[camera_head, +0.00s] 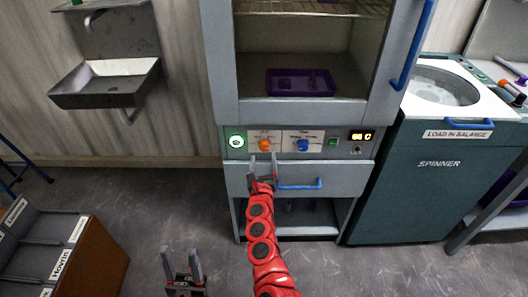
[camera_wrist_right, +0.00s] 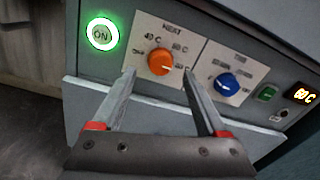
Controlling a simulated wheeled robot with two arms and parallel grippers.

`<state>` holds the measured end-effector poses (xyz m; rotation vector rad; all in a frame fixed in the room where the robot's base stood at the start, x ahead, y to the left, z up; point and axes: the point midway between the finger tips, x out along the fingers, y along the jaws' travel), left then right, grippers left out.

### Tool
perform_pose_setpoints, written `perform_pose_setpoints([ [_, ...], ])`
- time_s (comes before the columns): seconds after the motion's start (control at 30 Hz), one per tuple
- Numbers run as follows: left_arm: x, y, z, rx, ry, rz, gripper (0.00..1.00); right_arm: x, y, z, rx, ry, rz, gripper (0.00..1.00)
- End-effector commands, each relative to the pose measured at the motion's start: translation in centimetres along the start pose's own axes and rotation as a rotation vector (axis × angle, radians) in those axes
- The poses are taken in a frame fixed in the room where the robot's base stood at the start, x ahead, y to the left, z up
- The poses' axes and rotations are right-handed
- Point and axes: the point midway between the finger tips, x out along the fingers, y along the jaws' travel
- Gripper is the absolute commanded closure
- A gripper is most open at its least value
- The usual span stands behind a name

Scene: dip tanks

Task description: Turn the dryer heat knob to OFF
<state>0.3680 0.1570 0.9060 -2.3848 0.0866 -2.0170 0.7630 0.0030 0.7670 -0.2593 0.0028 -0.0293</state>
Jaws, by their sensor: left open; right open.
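The orange heat knob (camera_head: 265,145) sits on the dryer's control panel, and it also shows in the right wrist view (camera_wrist_right: 160,63). Its white plate reads HEAT, with 40 C and 60 C marks. The knob's pointer is turned toward the right, near the 60 C side. The display (camera_wrist_right: 299,94) reads 60 C. My right gripper (camera_head: 262,158) is open in front of the panel, just below the knob and apart from it. In the wrist view its fingers (camera_wrist_right: 158,85) stand either side of the knob's lower area. My left gripper (camera_head: 182,262) is open and empty, low over the floor.
A blue knob (camera_head: 302,145) is right of the heat knob, and a lit green ON button (camera_head: 236,141) is left. A drawer with a blue handle (camera_head: 300,184) lies below. The spinner (camera_head: 440,180) stands right; a sink (camera_head: 105,85) hangs left.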

Motion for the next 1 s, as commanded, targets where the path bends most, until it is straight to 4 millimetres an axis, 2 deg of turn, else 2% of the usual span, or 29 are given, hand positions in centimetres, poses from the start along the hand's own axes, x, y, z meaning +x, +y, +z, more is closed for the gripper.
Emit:
perform_pose_setpoints([
  [0.1, 0.1, 0.0, 0.0, 0.0, 0.0, 0.0, 0.5, 1.7, -0.2, 0.0, -0.005, 0.0, -0.001, 0.24],
  [0.3, -0.1, 0.0, 0.0, 0.0, 0.0, 0.0, 0.5, 3.5, 0.0, 0.1, -0.003, -0.002, 0.001, 0.24],
  [0.77, -0.1, 0.0, 0.0, 0.0, 0.0, 0.0, 0.5, 4.2, -0.1, -0.1, -0.001, 0.002, -0.001, 0.24],
  [0.8, -0.1, 0.0, 0.0, 0.0, 0.0, 0.0, 0.5, 4.2, -0.1, -0.1, -0.001, 0.002, -0.001, 0.26],
  [1.0, -0.1, 0.0, 0.0, 0.0, 0.0, 0.0, 0.5, 4.2, -0.1, -0.1, -0.002, 0.002, -0.001, 0.62],
])
